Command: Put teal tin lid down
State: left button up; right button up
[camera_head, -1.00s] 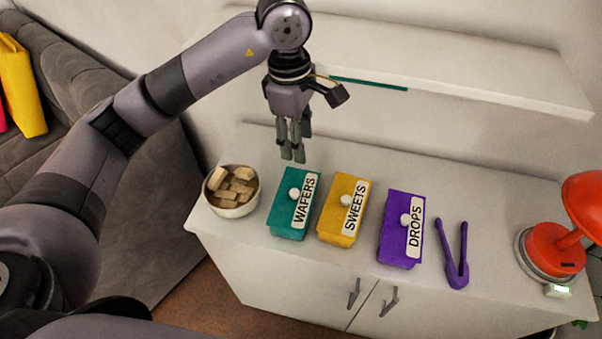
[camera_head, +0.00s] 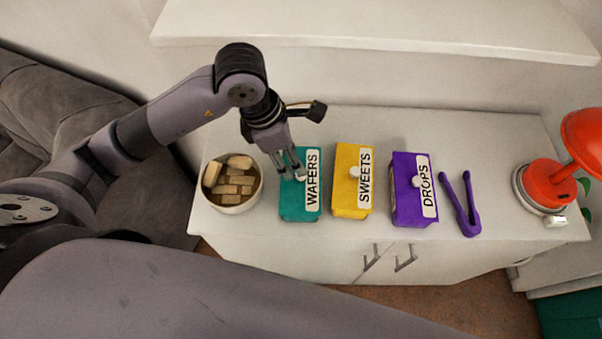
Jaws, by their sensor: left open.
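The teal tin (camera_head: 299,211) stands on the white cabinet top, with the label WAFERS on its lid. The teal tin lid (camera_head: 291,197) appears to lie on the tin, with a pale knob partly hidden by my fingers. My left gripper (camera_head: 292,177) is open, its fingertips at the lid's knob. I cannot tell whether they touch it. My right gripper is not in view.
To the right stand a yellow SWEETS tin (camera_head: 347,195) and a purple DROPS tin (camera_head: 404,200), then purple tongs (camera_head: 469,215) and a red lamp (camera_head: 548,185). A bowl of wafers (camera_head: 233,208) stands close left. A white shelf (camera_head: 380,25) is behind.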

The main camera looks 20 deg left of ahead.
pick_arm(q)
jog(key=x, duration=0.2)
jog(key=shift+f, duration=0.35)
jog(key=p+x, duration=0.2)
jog(key=x, duration=0.2)
jog(key=shift+w+a+p, duration=0.1)
jog(key=shift+w+p, duration=0.1)
jog(key=shift+p, duration=0.2)
jog(key=shift+w+f, duration=0.1)
jog(key=shift+f, duration=0.5)
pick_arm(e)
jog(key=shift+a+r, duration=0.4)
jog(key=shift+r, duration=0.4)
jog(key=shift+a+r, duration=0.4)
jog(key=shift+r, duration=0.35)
pick_arm(q)
jog(key=shift+c, duration=0.6)
grip_shut()
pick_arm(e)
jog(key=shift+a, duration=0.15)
